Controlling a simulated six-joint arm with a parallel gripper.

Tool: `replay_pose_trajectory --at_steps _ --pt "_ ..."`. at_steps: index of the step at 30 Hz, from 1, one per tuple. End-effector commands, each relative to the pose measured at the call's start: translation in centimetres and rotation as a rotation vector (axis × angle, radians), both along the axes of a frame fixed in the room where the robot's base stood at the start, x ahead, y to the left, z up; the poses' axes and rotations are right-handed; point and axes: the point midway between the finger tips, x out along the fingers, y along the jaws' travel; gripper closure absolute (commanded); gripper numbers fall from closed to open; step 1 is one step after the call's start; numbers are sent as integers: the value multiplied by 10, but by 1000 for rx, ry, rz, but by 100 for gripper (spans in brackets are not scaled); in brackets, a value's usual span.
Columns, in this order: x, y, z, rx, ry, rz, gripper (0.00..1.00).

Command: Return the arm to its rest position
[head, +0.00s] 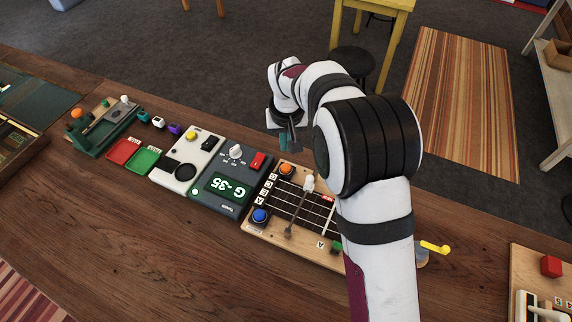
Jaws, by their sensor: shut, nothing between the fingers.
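My arm rises from the bottom right of the head view and bends over the wooden workbench (150,240). My gripper (290,145) hangs near the bench's far edge, above and behind the string board (262,222). Its fingers are small in view, and they are shut with nothing held. The string board has an orange knob (286,169), a blue knob (261,215) and a white-tipped lever (299,208). My arm hides the board's right part.
Left of the string board are a dark tuner (213,208) reading "G -35", a white box (172,178), green (143,159) and red (122,150) trays, and a green stand (100,135). A board with a red block (551,265) sits at right.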

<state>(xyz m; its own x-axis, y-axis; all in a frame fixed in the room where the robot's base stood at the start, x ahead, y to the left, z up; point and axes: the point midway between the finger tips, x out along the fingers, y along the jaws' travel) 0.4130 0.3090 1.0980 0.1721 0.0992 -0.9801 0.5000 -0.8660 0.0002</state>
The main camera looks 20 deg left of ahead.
Motion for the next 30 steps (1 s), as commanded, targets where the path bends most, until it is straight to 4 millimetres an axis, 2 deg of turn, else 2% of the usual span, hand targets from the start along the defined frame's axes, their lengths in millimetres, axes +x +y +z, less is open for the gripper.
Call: replay_pose_trajectory --at_steps 13,15,17,20,21,23,24,27,30 --pt "0 -2 2 1 1 -6 100" --pt "-2 -20 15 4 10 -46 100" --pt "-9 -54 38 8 30 -126 100" --pt "-49 -136 84 24 90 -331 100" --pt "-74 -168 99 34 117 -423 100" --pt "-118 -210 113 50 160 -558 100" --pt "-150 -231 118 64 188 -645 100" --pt "-220 -263 116 97 247 -826 100" --pt "-264 -273 107 120 287 -938 100"
